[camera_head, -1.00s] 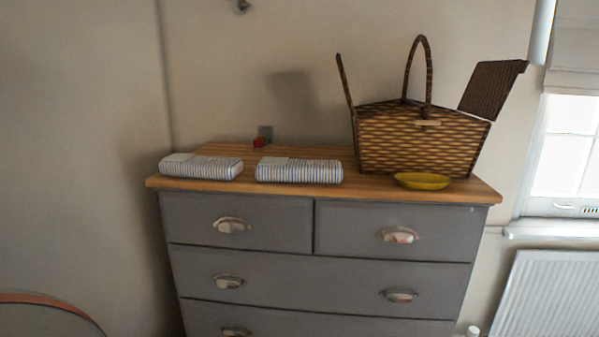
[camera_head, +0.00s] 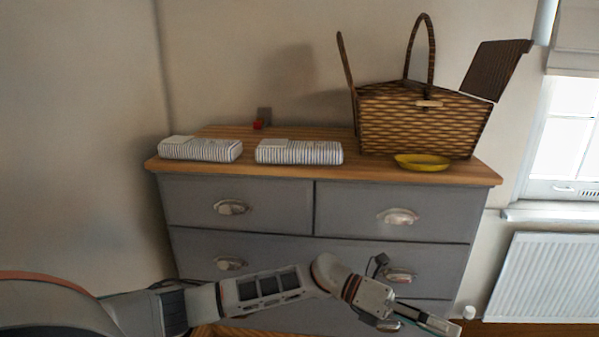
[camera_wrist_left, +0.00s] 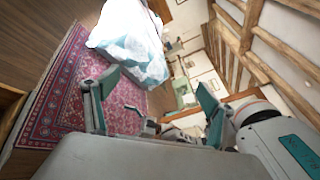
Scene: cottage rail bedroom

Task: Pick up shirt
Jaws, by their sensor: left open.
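Two folded striped shirts lie flat on the wooden top of the grey dresser in the head view, a left shirt (camera_head: 200,150) and a right shirt (camera_head: 299,153), with a gap between them. My left gripper (camera_head: 425,320) is low in front of the dresser drawers, below the top and to the right of both shirts, touching neither. In the left wrist view its two fingers (camera_wrist_left: 158,98) are spread apart with nothing between them. That view shows no shirt. My right gripper is in neither view.
A wicker basket (camera_head: 418,122) with raised lids stands on the right of the dresser top (camera_head: 225,174), a yellow dish (camera_head: 422,162) before it. A small red object (camera_head: 258,124) is at the back. A radiator (camera_head: 545,278) is right. The wrist view shows a bed (camera_wrist_left: 130,45) and red rug (camera_wrist_left: 65,95).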

